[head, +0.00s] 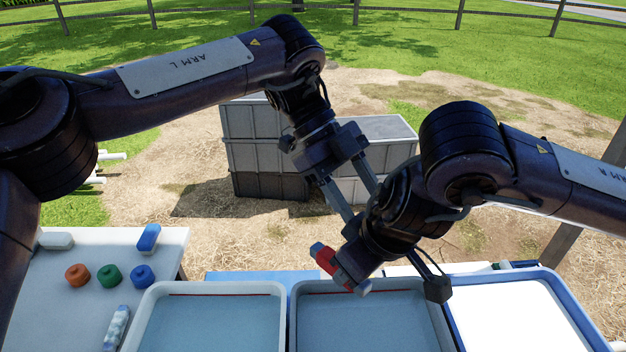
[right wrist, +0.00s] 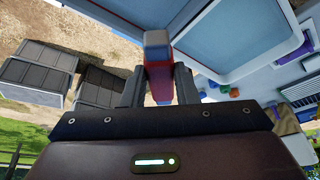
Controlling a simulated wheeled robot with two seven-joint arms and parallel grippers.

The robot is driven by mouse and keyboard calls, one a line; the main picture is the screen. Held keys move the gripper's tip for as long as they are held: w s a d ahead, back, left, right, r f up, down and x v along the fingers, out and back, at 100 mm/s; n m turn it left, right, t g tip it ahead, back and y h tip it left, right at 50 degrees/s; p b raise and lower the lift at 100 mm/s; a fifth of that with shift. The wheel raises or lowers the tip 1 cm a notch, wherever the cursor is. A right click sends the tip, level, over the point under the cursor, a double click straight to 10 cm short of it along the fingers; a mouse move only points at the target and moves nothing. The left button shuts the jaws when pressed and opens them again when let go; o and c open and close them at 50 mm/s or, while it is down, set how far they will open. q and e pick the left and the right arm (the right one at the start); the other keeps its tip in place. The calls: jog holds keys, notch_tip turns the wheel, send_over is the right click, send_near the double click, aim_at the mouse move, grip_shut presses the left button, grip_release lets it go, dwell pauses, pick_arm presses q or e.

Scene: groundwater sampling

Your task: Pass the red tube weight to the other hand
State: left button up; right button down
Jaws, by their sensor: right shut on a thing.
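The red tube weight (head: 324,257) has a blue end. My right gripper (head: 346,271) is shut on it and holds it above the back edge of the trays. In the right wrist view the red weight (right wrist: 160,84) sits between the two fingers, with its pale blue end (right wrist: 156,39) sticking out past them. My left gripper (head: 360,205) is behind and above my right wrist. Its fingers are apart with nothing seen between them; their tips are partly hidden by my right wrist.
Two shallow trays with blue insides (head: 163,290) stand in front, beside a white-topped tray (head: 520,310). A white table (head: 50,290) at left bears an orange ring (head: 77,275), a green ring (head: 109,275) and a blue ring (head: 142,275). Grey crates (head: 265,150) stand on the ground behind.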

aim_at(332, 250)
pick_arm(q)
jog(key=a+r+t+y, duration=0.2)
jog(key=a+y, duration=0.2)
jog(key=a, duration=0.3)
jog(key=x, duration=0.8)
jog(key=w+x, duration=0.1)
jog(key=x, duration=0.3)
jog(key=shift+d, duration=0.25)
jog(key=shift+m, duration=0.3)
jog(key=c, duration=1.1)
pick_arm(e)
jog(key=c, duration=2.2)
grip_release()
jog(key=shift+s+a, duration=0.1)
pick_arm(q)
jog(key=shift+c, duration=0.2)
pick_arm(e)
jog(key=c, duration=1)
grip_release()
jog(key=shift+c, duration=0.2)
